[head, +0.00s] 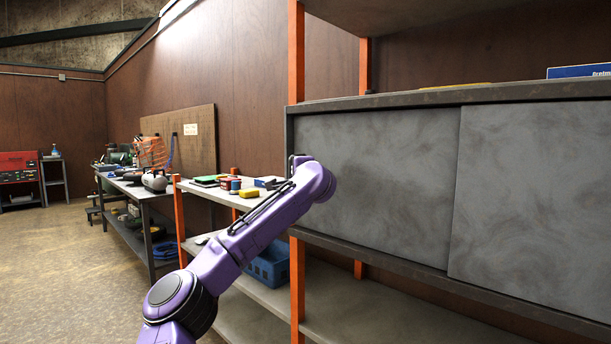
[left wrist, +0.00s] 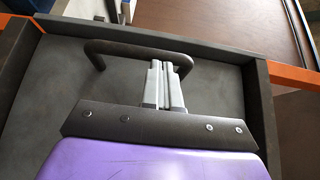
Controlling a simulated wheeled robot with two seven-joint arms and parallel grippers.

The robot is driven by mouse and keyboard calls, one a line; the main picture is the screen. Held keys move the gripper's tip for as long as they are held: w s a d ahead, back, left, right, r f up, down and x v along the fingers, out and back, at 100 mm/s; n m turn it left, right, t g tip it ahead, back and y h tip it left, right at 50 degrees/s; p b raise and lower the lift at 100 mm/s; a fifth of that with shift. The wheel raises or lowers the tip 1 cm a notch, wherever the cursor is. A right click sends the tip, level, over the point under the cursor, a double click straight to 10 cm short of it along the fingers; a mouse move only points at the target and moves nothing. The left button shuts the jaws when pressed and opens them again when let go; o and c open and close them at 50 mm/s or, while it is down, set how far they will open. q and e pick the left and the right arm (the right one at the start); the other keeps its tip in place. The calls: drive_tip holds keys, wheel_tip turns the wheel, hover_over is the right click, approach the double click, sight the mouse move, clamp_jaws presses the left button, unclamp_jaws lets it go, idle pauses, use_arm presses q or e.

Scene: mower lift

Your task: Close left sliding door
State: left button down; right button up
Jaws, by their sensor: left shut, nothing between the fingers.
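The left sliding door (head: 385,175) is a grey mottled panel in the left half of the dark-framed cabinet. Its right side meets the right sliding door (head: 540,195), and I see no open gap at either side. My purple left arm reaches to the door's left edge, where the wrist hides part of it. In the left wrist view, a dark bent handle (left wrist: 130,46) stands out from the grey door panel (left wrist: 60,85). My left gripper (left wrist: 161,66) is shut and empty, its fingertips beside the handle bar; whether they touch it I cannot tell. My right gripper is out of view.
An orange post (head: 297,285) stands at the cabinet's left end. Lower shelves hold small items and a blue crate (head: 268,264). A workbench (head: 135,185) with tools runs along the wall farther left. The floor (head: 60,260) at left is clear.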

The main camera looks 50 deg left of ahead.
use_arm(q)
drive_tip(key=w+d+b+v, duration=0.1)
drive_tip(key=b+v, duration=0.3)
drive_tip(key=v, duration=0.8)
drive_tip(key=shift+w+d, duration=0.55)
